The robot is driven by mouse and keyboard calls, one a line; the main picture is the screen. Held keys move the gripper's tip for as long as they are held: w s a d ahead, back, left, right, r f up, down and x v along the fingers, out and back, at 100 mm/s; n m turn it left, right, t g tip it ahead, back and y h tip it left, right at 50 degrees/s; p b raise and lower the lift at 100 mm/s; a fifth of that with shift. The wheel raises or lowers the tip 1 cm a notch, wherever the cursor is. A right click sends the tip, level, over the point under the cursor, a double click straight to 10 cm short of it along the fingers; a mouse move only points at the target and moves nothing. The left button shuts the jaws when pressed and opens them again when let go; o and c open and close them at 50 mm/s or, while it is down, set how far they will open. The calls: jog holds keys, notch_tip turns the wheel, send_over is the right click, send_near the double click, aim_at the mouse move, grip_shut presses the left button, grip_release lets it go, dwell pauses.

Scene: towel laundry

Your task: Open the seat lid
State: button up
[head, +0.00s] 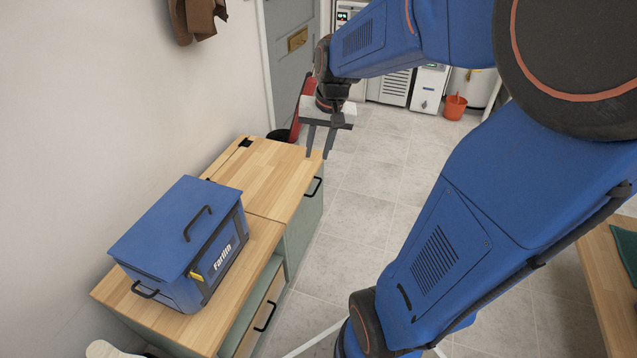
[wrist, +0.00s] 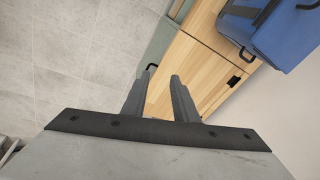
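The wooden seat lid (head: 262,178) is the far section of the bench top and lies flat, closed, level with the near section. A thin seam divides the two, and a black hinge (head: 245,142) shows at its back corner. A black handle (head: 313,187) is on the green front below the lid. My gripper (head: 318,154) is above the lid's far front corner, fingers pointing down, apart from it and empty. In the wrist view my gripper (wrist: 163,73) is open with a gap between the fingers, and the lid (wrist: 188,72) lies beyond them.
A blue lidded box (head: 180,242) stands on the near bench top (head: 222,325), close to the seam. A white wall runs along the bench's back. A red bin (head: 455,107) and machines stand at the far end. The tiled floor (head: 365,210) in front of the bench is clear.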

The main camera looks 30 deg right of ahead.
jog(key=w+d+f+m, duration=0.4)
jog(key=w+d+f, duration=0.3)
jog(key=w+d, duration=0.2)
send_near(318, 187)
jog(key=shift+g+y, duration=0.4)
jog(key=f, duration=0.2)
jog(key=w+f, duration=0.1)
jog(key=f, duration=0.4)
jog(key=shift+w+a, duration=0.2)
jog(key=shift+w, duration=0.2)
jog(key=shift+c, duration=0.2)
grip_shut()
jog(key=shift+r, duration=0.1)
dwell(0.3)
